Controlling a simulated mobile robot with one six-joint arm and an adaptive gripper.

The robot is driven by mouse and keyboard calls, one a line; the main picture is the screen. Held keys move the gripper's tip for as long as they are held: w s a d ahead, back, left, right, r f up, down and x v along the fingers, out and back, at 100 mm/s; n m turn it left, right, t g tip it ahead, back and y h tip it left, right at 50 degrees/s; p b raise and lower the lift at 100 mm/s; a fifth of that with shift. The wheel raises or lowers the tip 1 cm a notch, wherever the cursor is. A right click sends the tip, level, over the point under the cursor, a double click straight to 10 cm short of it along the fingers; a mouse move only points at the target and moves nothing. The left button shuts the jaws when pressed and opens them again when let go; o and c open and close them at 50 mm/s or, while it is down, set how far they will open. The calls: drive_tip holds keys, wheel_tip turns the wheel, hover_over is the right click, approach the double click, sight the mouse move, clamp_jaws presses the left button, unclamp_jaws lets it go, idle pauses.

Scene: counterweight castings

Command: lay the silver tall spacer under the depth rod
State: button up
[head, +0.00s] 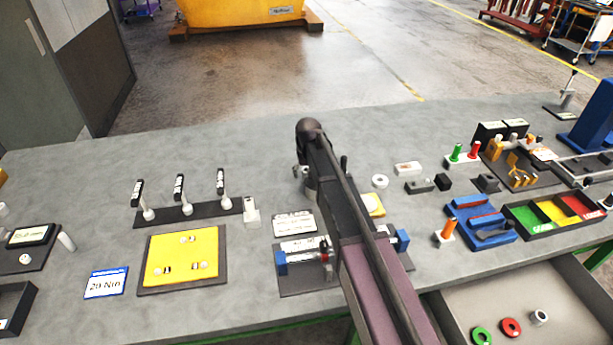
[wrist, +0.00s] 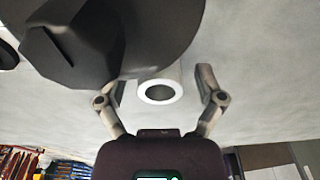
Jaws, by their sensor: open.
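My gripper (wrist: 162,82) has its two fingers spread wide in the wrist view. A pale silver-grey tube (wrist: 178,91) with a bright ring-shaped end and a dark hole lies between the fingers, with a gap to each side; it looks like the tall spacer. In the head view my gripper (head: 309,184) is at the middle of the bench, mostly hidden by my arm, and the tube cannot be made out clearly there. A silver ring-shaped piece (head: 540,322) also lies in the open drawer. I cannot tell which part is the depth rod.
The drawer (head: 470,306) also holds a green ring (head: 481,336) and a red ring (head: 510,327). A pale ring (head: 374,182) lies right of my arm. Levers (head: 180,209) and a yellow plate (head: 182,270) stand left. A three-colour tray (head: 510,221) stands right. The back left bench is clear.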

clamp_jaws()
drive_tip(key=shift+r, duration=0.2)
idle(0.3)
wheel_tip(320, 180, up, 10)
drive_tip(key=p, duration=1)
drive_tip(key=shift+f, duration=0.2)
idle(0.4)
drive_tip(key=shift+f, duration=0.1)
idle(0.9)
